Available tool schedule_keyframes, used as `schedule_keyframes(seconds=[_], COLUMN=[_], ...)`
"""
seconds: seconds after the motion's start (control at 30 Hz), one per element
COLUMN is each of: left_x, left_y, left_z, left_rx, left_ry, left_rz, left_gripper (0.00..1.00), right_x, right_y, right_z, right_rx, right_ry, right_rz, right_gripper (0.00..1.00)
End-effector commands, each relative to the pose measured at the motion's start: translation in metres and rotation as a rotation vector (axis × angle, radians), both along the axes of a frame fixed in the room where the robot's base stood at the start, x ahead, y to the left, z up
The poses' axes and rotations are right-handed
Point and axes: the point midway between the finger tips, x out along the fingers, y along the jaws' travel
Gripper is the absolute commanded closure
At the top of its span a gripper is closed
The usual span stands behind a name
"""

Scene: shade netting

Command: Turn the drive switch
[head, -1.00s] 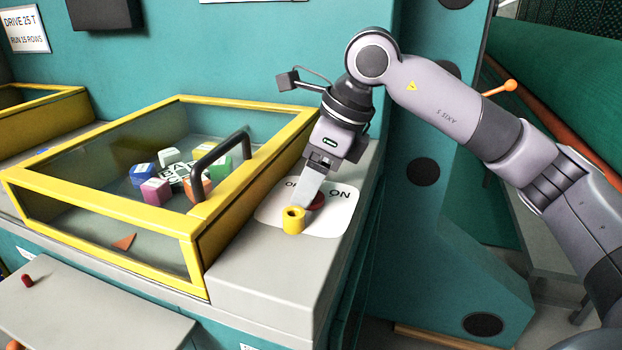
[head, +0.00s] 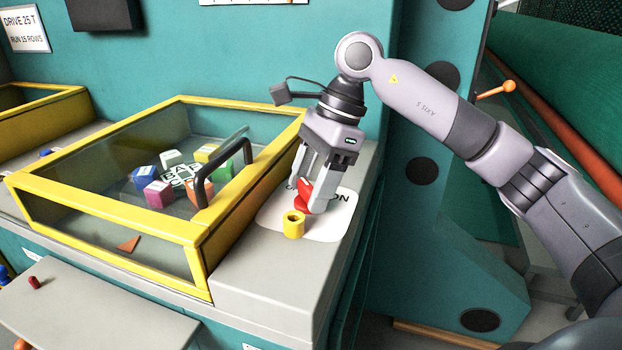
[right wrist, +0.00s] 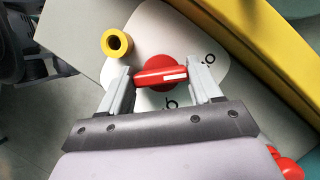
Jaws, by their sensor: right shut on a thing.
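The red drive switch (head: 303,194) sits on a white label plate (head: 333,226) marked with ON on the grey ledge. In the right wrist view its red handle (right wrist: 160,76) lies across between my fingers, over a round red base. A white mark shows on the handle near one finger. My right gripper (head: 310,205) points down with its fingers at the switch. In the right wrist view, the gripper (right wrist: 162,80) is shut on the handle, one finger at each end. Part of the label lettering is hidden by the gripper. My left gripper is not in view.
A yellow hollow cylinder (head: 293,224) stands close beside the switch on the plate. A yellow-framed clear-lidded box (head: 100,206) with a black handle (head: 222,172) and coloured blocks inside is to the left. A grey shelf (head: 95,312) is lower left.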

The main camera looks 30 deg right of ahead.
Motion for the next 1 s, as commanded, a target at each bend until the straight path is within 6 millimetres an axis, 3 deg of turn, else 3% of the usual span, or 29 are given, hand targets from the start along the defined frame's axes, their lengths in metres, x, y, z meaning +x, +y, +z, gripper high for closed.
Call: schedule_keyframes(seconds=[0.5,0.53,0.6,0.87,1.0], left_x=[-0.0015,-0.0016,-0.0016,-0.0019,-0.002], left_y=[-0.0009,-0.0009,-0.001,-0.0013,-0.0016], left_z=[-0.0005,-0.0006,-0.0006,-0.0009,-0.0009], left_rx=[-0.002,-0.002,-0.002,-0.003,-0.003], left_ry=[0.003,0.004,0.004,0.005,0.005], left_rz=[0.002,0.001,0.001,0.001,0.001], left_gripper=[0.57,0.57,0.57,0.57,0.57], right_x=[0.0004,0.0004,0.0004,0.0002,0.0007], right_y=[0.0002,0.0002,0.0002,0.0001,-0.0035], right_z=[0.0017,0.0017,0.0015,0.0009,0.0097], right_rx=[0.003,0.003,0.003,0.001,0.002], right_ry=[-0.005,-0.005,-0.004,-0.002,-0.005], right_rz=[0.021,0.021,0.02,0.019,0.016], right_gripper=[0.67,0.3,0.11,0.11,0.11])
